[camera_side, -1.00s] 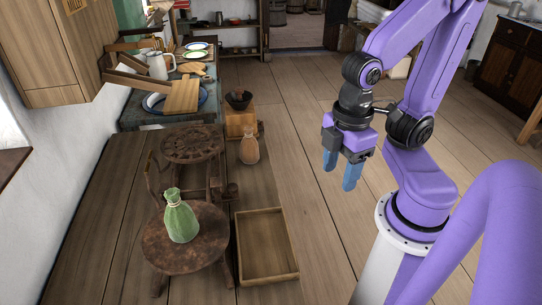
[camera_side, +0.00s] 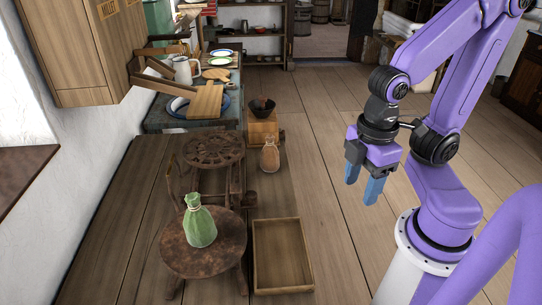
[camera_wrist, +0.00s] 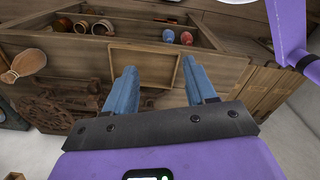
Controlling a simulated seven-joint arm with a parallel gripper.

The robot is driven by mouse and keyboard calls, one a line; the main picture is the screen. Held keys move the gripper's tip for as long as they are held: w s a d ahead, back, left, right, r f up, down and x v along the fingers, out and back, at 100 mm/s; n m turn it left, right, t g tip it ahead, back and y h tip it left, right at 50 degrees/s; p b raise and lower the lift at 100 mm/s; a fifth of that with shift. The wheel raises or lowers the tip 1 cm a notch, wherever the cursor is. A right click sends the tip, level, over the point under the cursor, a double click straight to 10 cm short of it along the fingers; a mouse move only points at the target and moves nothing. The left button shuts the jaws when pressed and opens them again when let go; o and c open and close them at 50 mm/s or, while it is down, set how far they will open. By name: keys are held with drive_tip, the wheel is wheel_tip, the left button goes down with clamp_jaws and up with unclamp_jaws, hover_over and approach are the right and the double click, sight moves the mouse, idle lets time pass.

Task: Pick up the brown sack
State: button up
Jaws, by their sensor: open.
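The brown sack (camera_side: 269,158) stands upright on the wooden floor in the side view, tied near its top, just in front of a small wooden box. My gripper (camera_side: 362,190) is open and empty, with blue fingers pointing down. It hangs in the air to the right of the sack, well apart from it. In the wrist view my two fingers (camera_wrist: 160,72) are spread with nothing between them.
A green sack (camera_side: 200,226) stands on a round wooden stool (camera_side: 177,252). An empty wooden tray (camera_side: 257,276) lies on the floor in front of the sack. A dark bowl (camera_side: 262,106) sits on the small box (camera_side: 263,128). The floor right of the sack is clear.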

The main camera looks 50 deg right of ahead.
drive_tip(key=shift+o, duration=0.2)
drive_tip(key=n+t+h, duration=0.5)
drive_tip(key=n+h, duration=0.1)
drive_tip(key=h, duration=0.7)
approach(270, 141)
drive_tip(key=s+d+r, duration=0.3)
drive_tip(key=s+r, duration=0.3)
drive_tip(key=s, duration=0.5)
drive_tip(key=shift+w+d+f+n+t, duration=1.1)
drive_tip(key=shift+w+f+n+t, duration=0.4)
drive_tip(key=shift+w, duration=1.1)
drive_tip(key=shift+w+d+f+n+t, duration=1.2)
drive_tip(key=shift+w+f, duration=0.55)
drive_tip(key=shift+w, duration=0.85)
drive_tip(key=shift+w+d+f+n+t, duration=1.1)
drive_tip(key=shift+w+f+n, duration=0.5)
drive_tip(key=shift+w, duration=0.95)
clamp_jaws()
